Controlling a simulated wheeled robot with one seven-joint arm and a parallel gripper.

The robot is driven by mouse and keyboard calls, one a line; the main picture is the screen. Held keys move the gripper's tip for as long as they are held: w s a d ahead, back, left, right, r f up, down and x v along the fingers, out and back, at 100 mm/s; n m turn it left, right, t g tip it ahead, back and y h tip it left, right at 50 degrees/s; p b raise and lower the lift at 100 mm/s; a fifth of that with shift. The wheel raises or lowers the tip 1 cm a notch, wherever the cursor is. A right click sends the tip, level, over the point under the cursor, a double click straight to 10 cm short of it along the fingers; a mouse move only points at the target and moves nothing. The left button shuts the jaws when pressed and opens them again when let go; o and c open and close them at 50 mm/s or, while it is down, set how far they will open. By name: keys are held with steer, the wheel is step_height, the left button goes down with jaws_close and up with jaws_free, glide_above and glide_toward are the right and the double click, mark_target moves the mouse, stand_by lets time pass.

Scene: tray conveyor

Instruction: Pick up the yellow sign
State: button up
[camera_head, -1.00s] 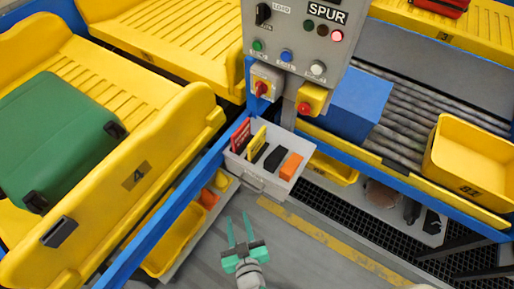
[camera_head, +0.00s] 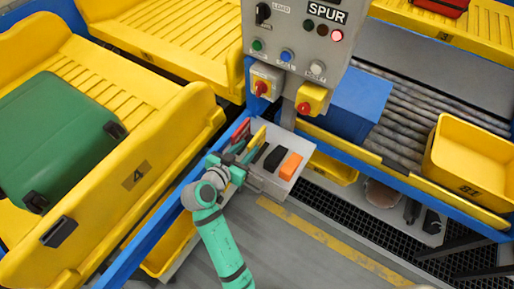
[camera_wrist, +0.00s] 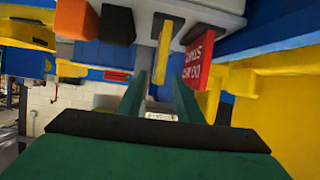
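The yellow sign (camera_head: 257,138) stands in the grey bin (camera_head: 268,183) below the control box, partly hidden by my arm in the head view. In the wrist view the yellow sign (camera_wrist: 163,45) is a thin upright plate just beyond the fingertips, roughly in line with the gap between them. My gripper (camera_wrist: 160,80) is open and empty. In the head view my gripper (camera_head: 238,155) is at the left part of the bin, close to the signs. Whether a finger touches the yellow sign cannot be told.
A red sign (camera_wrist: 199,66) with white lettering stands right beside the yellow one; it also shows in the head view (camera_head: 240,130). A black item (camera_head: 274,158) and an orange block (camera_head: 290,166) share the bin. A blue rail (camera_head: 150,224) runs along the left.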

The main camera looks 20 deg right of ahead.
mark_target(262, 133)
steer(key=shift+w+d+r+m+h, duration=0.1)
steer(key=shift+w+r+m+h, duration=0.2)
steer(key=shift+r, duration=0.1)
steer(key=shift+g, duration=0.3)
steer(key=x, duration=0.5)
steer(key=shift+s+d+r, duration=0.15)
steer(key=shift+s+d, duration=0.05)
steer(key=shift+x, duration=2.8)
steer(key=shift+a, duration=0.1)
steer(key=shift+w, duration=0.1)
jaws_close()
